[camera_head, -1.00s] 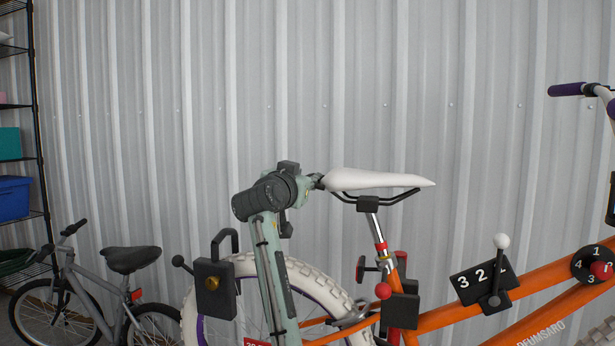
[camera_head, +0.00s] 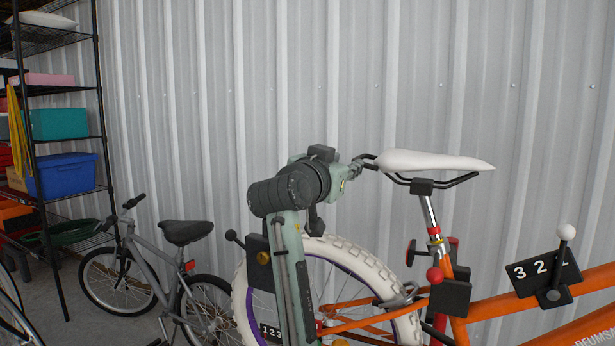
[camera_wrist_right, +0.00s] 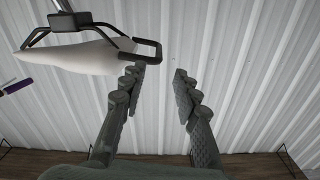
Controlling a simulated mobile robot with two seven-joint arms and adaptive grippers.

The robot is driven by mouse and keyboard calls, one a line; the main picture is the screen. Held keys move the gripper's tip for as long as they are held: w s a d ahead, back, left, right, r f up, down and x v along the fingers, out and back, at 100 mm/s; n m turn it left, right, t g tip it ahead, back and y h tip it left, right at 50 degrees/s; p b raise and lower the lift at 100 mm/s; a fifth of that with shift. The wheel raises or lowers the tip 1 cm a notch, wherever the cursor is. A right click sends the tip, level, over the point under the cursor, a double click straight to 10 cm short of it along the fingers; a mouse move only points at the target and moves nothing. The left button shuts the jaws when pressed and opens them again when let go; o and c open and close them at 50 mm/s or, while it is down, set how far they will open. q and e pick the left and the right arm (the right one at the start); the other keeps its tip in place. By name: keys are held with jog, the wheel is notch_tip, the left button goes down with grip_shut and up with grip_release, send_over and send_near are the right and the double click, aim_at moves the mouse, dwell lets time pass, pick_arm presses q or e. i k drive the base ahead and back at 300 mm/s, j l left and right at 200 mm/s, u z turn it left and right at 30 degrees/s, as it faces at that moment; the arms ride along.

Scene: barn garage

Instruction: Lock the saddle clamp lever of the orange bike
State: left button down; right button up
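The orange bike (camera_head: 490,308) stands at the right of the head view, with a white saddle (camera_head: 432,161) on a silver post. Red and black clamp parts (camera_head: 410,253) sit around the seat tube below the post. A red ball knob (camera_head: 434,274) sits in front of a black block there. I cannot tell which part is the clamp lever or whether it is locked. My right gripper (camera_head: 355,170) is beside the saddle's rear, above the clamp. In the wrist view its fingers (camera_wrist_right: 157,76) are apart and empty, with the saddle's black rail (camera_wrist_right: 149,50) near one fingertip. My left gripper is out of view.
A white-knobbed lever (camera_head: 565,240) and a number block (camera_head: 543,272) are on the orange frame. A grey bike (camera_head: 150,265) and a shelf (camera_head: 97,90) with bins stand at the left. A corrugated metal wall (camera_head: 300,70) closes the back.

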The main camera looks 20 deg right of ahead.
aim_at(436, 275)
jog(key=k+j, duration=0.2)
jog(key=j, duration=0.2)
jog(key=k+j, duration=0.45)
jog(key=j, duration=0.3)
